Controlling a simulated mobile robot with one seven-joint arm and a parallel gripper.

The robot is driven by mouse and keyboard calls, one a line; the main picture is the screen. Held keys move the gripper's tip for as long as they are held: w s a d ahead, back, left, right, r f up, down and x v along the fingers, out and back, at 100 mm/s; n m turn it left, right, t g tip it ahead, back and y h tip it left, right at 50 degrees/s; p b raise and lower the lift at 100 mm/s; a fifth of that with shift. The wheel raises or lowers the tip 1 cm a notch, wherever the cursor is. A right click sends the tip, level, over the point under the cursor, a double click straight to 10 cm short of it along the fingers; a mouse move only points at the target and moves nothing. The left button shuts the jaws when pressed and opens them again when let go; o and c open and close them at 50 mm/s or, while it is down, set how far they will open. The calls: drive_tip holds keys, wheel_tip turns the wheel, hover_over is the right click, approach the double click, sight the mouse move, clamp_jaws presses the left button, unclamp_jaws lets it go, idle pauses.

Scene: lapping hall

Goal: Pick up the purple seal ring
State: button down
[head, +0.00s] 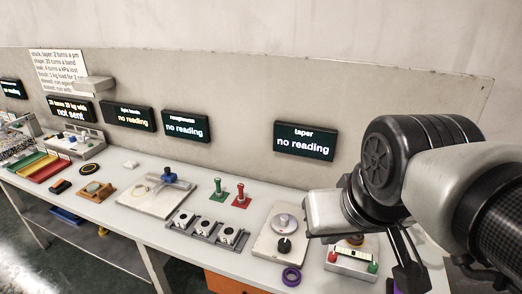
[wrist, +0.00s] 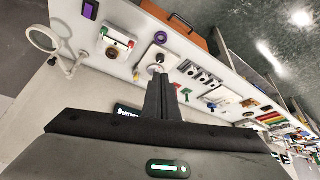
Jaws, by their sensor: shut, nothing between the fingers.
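The purple seal ring (head: 291,277) lies flat near the front edge of the bench in the head view, just in front of a plate with a round metal disc and black knob. It also shows in the wrist view (wrist: 161,37), near the top middle, apart from my fingers. My gripper (wrist: 160,78) is shut and empty, its two dark fingers together. They reach up the wrist view over the bench, with the ring beyond their tips. In the head view my arm covers the right end of the bench.
The disc plate (head: 273,243) stands behind the ring. To its right is a box with red and green knobs (head: 351,266), partly behind my arm. A row of metal blocks (head: 207,229) and green and red pegs (head: 241,196) stand left. A magnifier (wrist: 43,38) stands in the wrist view.

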sight(289, 270)
idle(0.4)
